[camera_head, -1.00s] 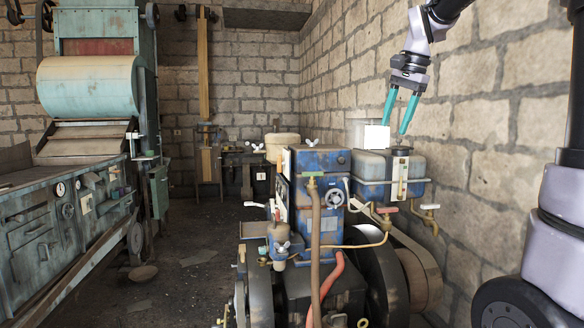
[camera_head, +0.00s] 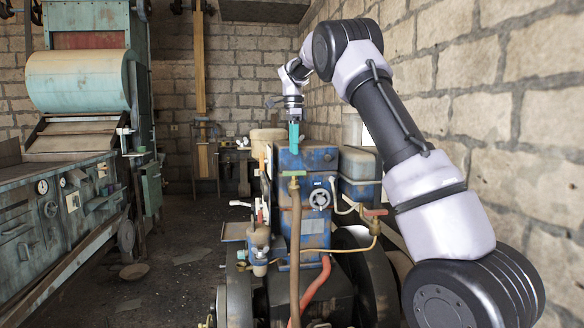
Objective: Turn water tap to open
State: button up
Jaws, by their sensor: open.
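A brass tap with a reddish handle (camera_head: 375,214) is on the right side of the blue engine, with a thin brass pipe running left from it. Another small valve with a greenish handle (camera_head: 293,174) sits atop the brown hose at the engine's front. Which one is the water tap is not clear from the picture. My gripper (camera_head: 294,149) points down with teal fingers, seen nearly edge-on, over the top of the blue engine housing (camera_head: 318,158) in the picture. It is open and holds nothing visible. Its exact distance from the housing is hard to tell.
A small handwheel (camera_head: 320,198) is on the engine's front. Large flywheels and a red hose (camera_head: 312,290) are below.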

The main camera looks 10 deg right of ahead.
aim_at(294, 173)
notch_tip(294, 173, down, 7)
jog(key=shift+d+f, duration=0.1)
dwell(0.3)
grip_shut()
